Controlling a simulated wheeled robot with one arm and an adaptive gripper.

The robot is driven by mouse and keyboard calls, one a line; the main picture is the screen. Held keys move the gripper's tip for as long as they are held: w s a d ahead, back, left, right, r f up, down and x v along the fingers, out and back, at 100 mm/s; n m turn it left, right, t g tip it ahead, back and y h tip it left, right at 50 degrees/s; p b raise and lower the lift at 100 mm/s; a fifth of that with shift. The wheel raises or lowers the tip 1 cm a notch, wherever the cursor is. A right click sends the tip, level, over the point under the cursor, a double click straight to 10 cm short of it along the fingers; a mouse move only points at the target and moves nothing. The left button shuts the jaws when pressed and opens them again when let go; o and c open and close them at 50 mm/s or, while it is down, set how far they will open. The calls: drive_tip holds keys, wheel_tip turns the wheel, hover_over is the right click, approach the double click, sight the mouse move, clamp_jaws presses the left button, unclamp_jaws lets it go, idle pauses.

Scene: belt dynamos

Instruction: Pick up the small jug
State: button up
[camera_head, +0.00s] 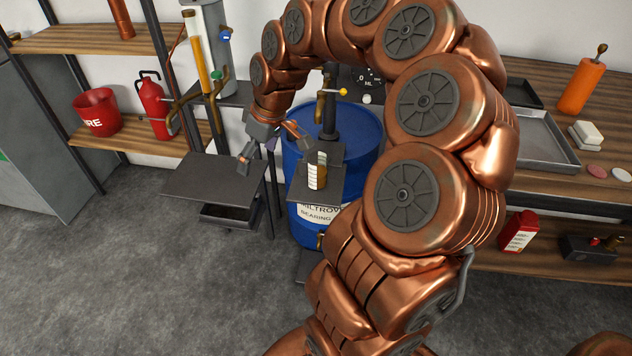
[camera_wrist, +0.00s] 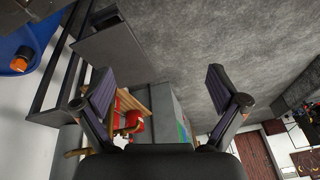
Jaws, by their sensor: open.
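A small jug (camera_head: 317,176) with amber contents and a pale marked scale stands upright on a small dark shelf (camera_head: 304,190) in front of the blue drum. My gripper (camera_head: 270,146) is open and empty, up and to the left of the jug in the head view. One finger is near the jug's upper left, the other over the grey side table; I cannot tell whether anything touches. In the wrist view my gripper (camera_wrist: 160,85) shows its two fingers spread wide with nothing between them. I cannot see the jug there.
The blue drum (camera_head: 355,140) stands behind the jug, with a brass tap (camera_head: 326,98) above. A grey side table (camera_head: 205,180) lies to the left. A red bucket (camera_head: 97,112) and fire extinguisher (camera_head: 153,104) stand on a wooden shelf. Open floor lies in front.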

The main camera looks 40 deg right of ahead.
sight(320, 161)
drive_tip(key=shift+m+t+h, duration=0.7)
drive_tip(key=shift+m+h, duration=0.1)
drive_tip(key=shift+m, duration=0.1)
drive_tip(key=d+f+b, duration=0.1)
drive_tip(key=d+f, duration=0.3)
drive_tip(key=d, duration=0.3)
drive_tip(key=d+f+b, duration=0.2)
drive_tip(key=d+f, duration=0.3)
drive_tip(key=d, duration=0.2)
drive_tip(key=w+d+f+b, duration=0.1)
drive_tip(key=d+f, duration=0.4)
drive_tip(key=d, duration=0.3)
drive_tip(key=shift+f, duration=0.2)
drive_tip(key=shift+x, duration=1.25)
drive_tip(key=shift+d+x, duration=0.15)
drive_tip(key=shift+x, duration=1.15)
drive_tip(key=shift+d+x, duration=0.2)
drive_tip(key=shift+x, duration=1.1)
drive_tip(key=shift+s, duration=0.1)
drive_tip(key=c, duration=1.6)
